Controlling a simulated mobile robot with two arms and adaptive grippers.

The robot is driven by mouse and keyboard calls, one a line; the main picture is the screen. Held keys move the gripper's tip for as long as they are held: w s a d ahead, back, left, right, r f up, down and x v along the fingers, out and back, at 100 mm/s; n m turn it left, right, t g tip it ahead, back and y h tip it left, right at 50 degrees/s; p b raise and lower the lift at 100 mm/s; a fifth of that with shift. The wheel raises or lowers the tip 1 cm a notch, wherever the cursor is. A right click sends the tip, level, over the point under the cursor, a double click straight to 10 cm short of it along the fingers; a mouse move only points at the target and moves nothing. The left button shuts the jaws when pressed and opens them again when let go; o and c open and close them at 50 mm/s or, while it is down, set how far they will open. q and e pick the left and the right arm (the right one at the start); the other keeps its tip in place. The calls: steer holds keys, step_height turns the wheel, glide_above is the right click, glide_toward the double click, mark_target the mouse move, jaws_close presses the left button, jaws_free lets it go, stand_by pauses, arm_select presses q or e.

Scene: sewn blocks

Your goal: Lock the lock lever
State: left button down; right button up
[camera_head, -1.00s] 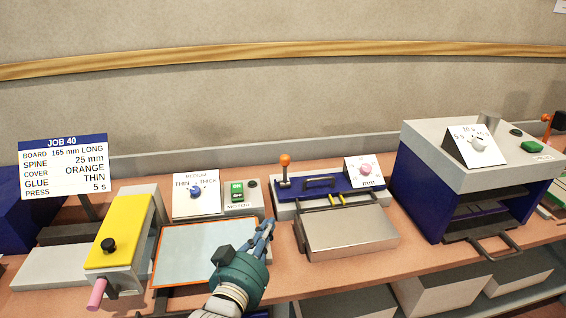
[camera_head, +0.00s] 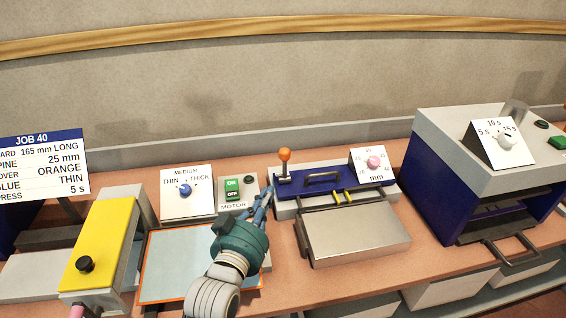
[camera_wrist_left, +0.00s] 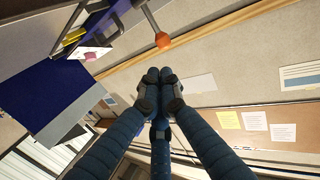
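The lock lever (camera_head: 285,170) is a metal rod with an orange knob on top, standing upright at the left end of a blue-topped machine (camera_head: 325,184). Its orange knob also shows in the left wrist view (camera_wrist_left: 163,40), just beyond my fingertips and apart from them. My left gripper (camera_head: 267,192) is left of the lever and a little lower in the head view, by the motor switch box. In the left wrist view its blue fingers (camera_wrist_left: 160,78) come together at the tips with nothing between them. My right gripper is in neither view.
The motor box with a green ON button (camera_head: 232,184) is close beside my left fingers. A dial panel (camera_head: 374,165) sits right of the lever, and a metal plate (camera_head: 358,241) lies in front. A blue-and-grey press (camera_head: 455,150) stands farther right.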

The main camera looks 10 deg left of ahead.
arm_select(q)
steer(key=p, duration=0.2)
glide_toward(286, 157)
steer(key=w, duration=0.4)
steer(key=w+d+p, duration=0.1)
steer(key=shift+w+f, duration=0.15)
steer(key=shift+w, duration=0.25)
steer(key=shift+w+f, duration=0.1)
steer(key=shift+w, duration=0.35)
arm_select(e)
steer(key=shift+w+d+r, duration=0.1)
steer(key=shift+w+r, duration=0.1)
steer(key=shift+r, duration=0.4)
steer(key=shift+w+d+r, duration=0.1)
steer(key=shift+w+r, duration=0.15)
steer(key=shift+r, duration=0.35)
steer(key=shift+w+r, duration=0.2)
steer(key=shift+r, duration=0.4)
